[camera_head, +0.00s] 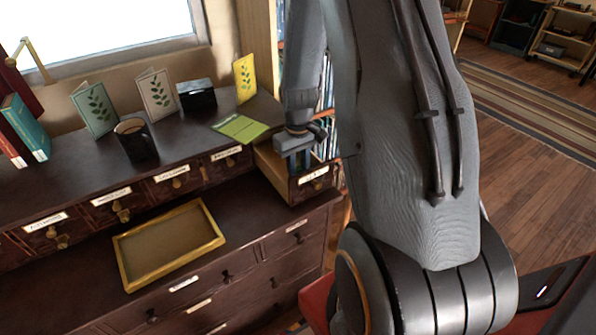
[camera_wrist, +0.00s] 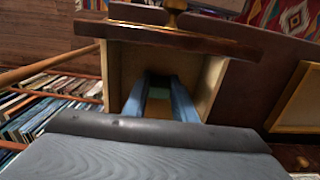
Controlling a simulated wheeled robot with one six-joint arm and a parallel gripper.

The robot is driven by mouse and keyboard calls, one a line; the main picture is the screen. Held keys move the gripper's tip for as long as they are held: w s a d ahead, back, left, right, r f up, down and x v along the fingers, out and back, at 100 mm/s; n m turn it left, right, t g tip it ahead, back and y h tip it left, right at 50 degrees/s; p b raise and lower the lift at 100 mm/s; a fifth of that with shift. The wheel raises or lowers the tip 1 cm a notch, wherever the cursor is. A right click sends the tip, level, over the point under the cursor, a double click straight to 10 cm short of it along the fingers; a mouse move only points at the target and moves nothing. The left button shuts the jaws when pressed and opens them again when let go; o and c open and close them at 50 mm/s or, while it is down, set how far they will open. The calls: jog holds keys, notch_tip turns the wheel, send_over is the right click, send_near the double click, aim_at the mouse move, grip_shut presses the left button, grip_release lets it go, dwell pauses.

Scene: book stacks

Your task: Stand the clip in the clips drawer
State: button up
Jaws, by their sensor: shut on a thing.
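The open drawer (camera_head: 313,181) juts out at the right end of the desk's upper row, with a small label on its front that I cannot read for certain. It also shows in the wrist view (camera_wrist: 210,87), with pale inner walls. My gripper (camera_head: 297,158) is over this drawer and points down, its fingers reaching between the drawer walls in the wrist view (camera_wrist: 161,84). It is shut on the clip, of which only a small dark green part (camera_wrist: 160,91) shows between the blue-grey fingers. Whether the clip touches the drawer floor is hidden.
A shallow yellow tray (camera_head: 167,243) lies on the desk below the shut small drawers. Cards, a dark mug (camera_head: 136,142), a black box (camera_head: 197,97) and a green booklet (camera_head: 240,128) stand or lie on the top. Shelved books (camera_wrist: 50,100) are beside the drawer.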

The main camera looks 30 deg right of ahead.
aim_at(298, 169)
jog(key=o, duration=1)
notch_tip(298, 169, up, 11)
jog(key=shift+f+b, duration=0.1)
jog(key=shift+b, duration=0.6)
jog(key=s+a+r, duration=0.2)
jog(key=s+a, duration=1.2)
jog(key=a, duration=0.1)
jog(key=shift+s, duration=0.2)
jog(key=shift+a, duration=0.1)
